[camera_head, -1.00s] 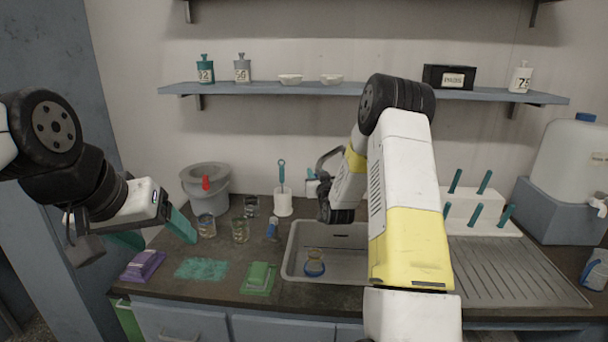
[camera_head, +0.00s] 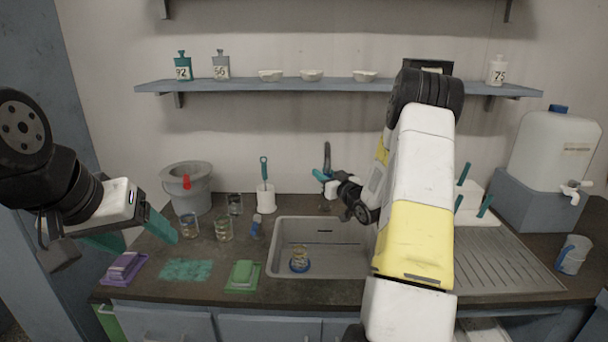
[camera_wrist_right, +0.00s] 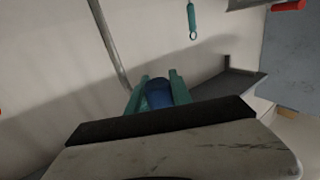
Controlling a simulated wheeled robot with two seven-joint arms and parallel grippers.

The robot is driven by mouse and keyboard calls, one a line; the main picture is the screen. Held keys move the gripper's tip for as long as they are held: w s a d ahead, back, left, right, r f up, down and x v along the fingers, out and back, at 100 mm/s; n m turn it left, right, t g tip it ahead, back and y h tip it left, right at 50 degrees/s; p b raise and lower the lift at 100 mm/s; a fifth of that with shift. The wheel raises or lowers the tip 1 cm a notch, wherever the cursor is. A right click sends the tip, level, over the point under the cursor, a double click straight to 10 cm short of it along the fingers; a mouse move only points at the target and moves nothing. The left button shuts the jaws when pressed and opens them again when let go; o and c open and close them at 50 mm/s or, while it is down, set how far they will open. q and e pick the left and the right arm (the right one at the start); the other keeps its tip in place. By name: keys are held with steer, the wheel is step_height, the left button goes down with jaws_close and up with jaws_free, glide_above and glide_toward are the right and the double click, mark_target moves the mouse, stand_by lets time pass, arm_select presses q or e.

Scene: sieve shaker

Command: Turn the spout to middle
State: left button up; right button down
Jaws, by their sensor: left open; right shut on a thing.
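The sink tap's spout (camera_head: 327,157) is a dark grey curved pipe rising at the back of the sink. It looks nearly edge-on, pointing roughly forward over the basin. My right gripper (camera_head: 321,176) is at its lower end, in front of the back wall. In the right wrist view, the teal fingers (camera_wrist_right: 158,92) are closed around a blue piece (camera_wrist_right: 159,95); the grey pipe (camera_wrist_right: 110,45) runs down beside them. The spout's tip is hidden by the gripper. My left gripper (camera_head: 135,232) is open and empty over the left counter.
The sink (camera_head: 272,262) holds a small flask (camera_head: 299,260). Beakers (camera_head: 223,228), a grey bucket (camera_head: 188,190) and a brush holder (camera_head: 265,198) stand left of it. A drainboard (camera_head: 500,265) and white water tank (camera_head: 552,152) are at right.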

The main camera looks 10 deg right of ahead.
steer(key=shift+s+a+f, duration=0.1)
steer(key=shift+a+f, duration=0.05)
steer(key=shift+a, duration=0.05)
steer(key=c, duration=1.5)
jaws_free()
steer(key=o, duration=0.4)
steer(key=shift+c, duration=0.2)
steer(key=shift+d, duration=0.1)
steer(key=shift+s, duration=0.15)
steer(key=v, duration=0.7)
steer(key=shift+s, duration=0.3)
steer(key=shift+d, duration=0.1)
